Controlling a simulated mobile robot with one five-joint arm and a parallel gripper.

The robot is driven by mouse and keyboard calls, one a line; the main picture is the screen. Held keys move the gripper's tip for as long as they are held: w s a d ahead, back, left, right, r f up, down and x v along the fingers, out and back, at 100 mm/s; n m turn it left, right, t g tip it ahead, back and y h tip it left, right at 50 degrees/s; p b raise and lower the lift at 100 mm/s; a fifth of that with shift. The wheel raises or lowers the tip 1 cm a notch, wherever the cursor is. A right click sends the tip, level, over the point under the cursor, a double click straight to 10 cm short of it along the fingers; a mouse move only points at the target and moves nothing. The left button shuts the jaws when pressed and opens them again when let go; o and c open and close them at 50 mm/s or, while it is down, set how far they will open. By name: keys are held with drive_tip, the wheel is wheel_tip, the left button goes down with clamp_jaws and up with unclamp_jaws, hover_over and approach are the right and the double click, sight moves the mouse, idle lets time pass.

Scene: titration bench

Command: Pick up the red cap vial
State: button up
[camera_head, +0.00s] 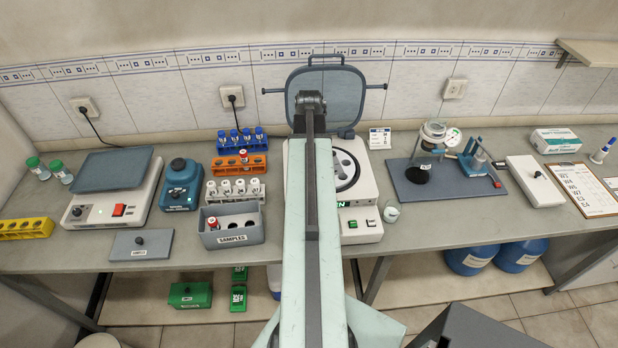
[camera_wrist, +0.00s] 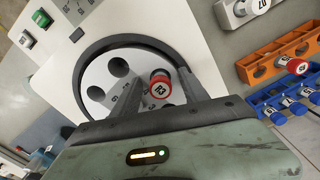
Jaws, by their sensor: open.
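A red cap vial (camera_wrist: 160,85) with a white numbered top stands in a hole of the centrifuge rotor (camera_wrist: 98,77) in the wrist view. My gripper (camera_wrist: 161,80) is open, with one finger on each side of this vial; I cannot tell whether either finger touches it. Another red cap vial (camera_wrist: 292,65) is in the orange rack (camera_wrist: 262,72), also seen in the head view (camera_head: 243,155). A third red cap vial (camera_head: 213,222) stands in the grey SAMPLES box (camera_head: 232,239). In the head view my arm hides my gripper and part of the centrifuge (camera_head: 362,215).
The centrifuge lid (camera_head: 345,92) is raised behind the rotor. Blue (camera_head: 240,144) and white-capped (camera_head: 234,190) vial racks stand left of my arm. A small white cup (camera_head: 391,213) stands right of the centrifuge. The bench front on the right is clear.

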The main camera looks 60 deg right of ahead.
drive_tip(key=shift+r, duration=0.15)
clamp_jaws()
